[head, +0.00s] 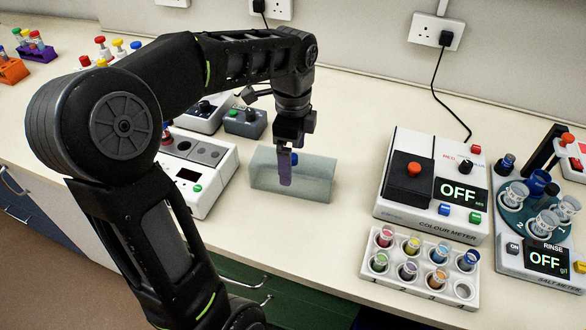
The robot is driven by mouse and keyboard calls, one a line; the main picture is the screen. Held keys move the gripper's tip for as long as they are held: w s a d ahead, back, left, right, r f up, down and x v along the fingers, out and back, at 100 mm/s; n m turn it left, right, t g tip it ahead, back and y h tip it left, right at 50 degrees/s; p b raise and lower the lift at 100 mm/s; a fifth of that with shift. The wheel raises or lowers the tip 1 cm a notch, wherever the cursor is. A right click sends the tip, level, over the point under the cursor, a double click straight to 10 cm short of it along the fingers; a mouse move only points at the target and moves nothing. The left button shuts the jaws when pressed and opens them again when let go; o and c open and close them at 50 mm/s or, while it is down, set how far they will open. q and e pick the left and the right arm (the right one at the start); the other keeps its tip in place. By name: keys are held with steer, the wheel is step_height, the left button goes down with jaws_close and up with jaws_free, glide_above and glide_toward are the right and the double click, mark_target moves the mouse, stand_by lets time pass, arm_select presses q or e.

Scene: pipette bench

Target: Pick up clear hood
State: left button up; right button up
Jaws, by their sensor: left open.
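The clear hood (318,182) is a see-through, faintly blue-grey box standing on the bench at the middle of the head view. A small blue spot, possibly a knob, shows at its top beside my gripper. My left gripper (285,183) points down at the hood, and its fingers overlap the hood's middle in the picture. It is open, with the fingers seen nearly edge-on. I cannot tell whether they touch the hood or are in front of it. My right gripper is not in view.
A colour meter (406,214) and a rack of coloured vials (400,287) stand right of the hood, with a salt meter (513,258) farther right. A white device (217,182) and a small grey box (245,123) stand left. Bench between hood and colour meter is clear.

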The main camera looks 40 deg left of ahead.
mark_target(293, 168)
arm_select(q)
step_height(293, 168, down, 4)
steer(key=shift+w+f, duration=0.1)
stand_by(0.6)
steer(key=c, duration=1.5)
